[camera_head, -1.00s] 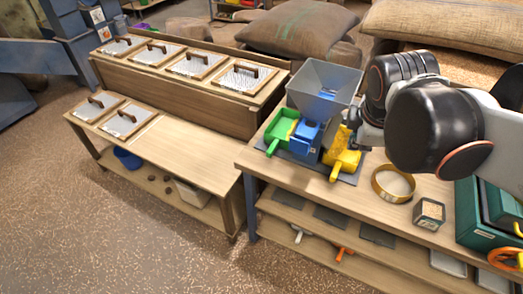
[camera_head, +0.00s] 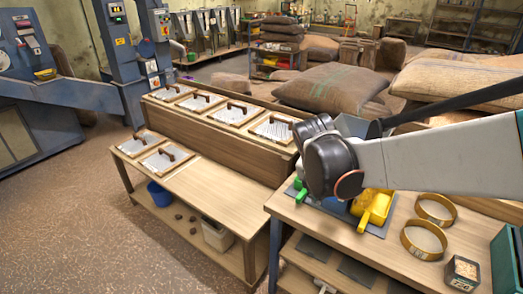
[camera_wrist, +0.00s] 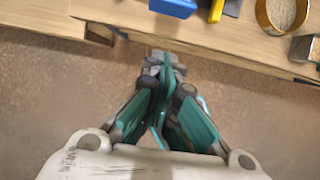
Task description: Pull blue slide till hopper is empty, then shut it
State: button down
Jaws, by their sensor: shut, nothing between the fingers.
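The grey hopper (camera_head: 352,125) stands on the right-hand table in the head view, mostly hidden behind my arm. A green part (camera_head: 300,191) and a yellow tray with a handle (camera_head: 372,207) show at its base. A blue part (camera_head: 335,206) shows only in a strip below my wrist; I cannot tell whether it is the slide. In the wrist view a blue part (camera_wrist: 174,7) is at the top edge. My gripper (camera_wrist: 165,65) is shut and empty there, below the blue part in the picture and apart from it. The hopper's contents are hidden.
Two brass rings (camera_head: 424,240) and a small box of grains (camera_head: 462,272) are on the table right of the yellow tray. The floor (camera_head: 120,225) in front is clear.

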jog(key=w+d+f+b, duration=0.2)
jog(key=w+d+f, duration=0.1)
jog(key=w+f, duration=0.1)
jog(key=shift+w+d, duration=0.2)
jog(key=shift+w, duration=0.15)
jog(key=w+d, duration=0.1)
jog(key=w, duration=0.1)
jog(key=w+d, duration=0.2)
jog(key=shift+w+d, duration=0.1)
dwell(0.3)
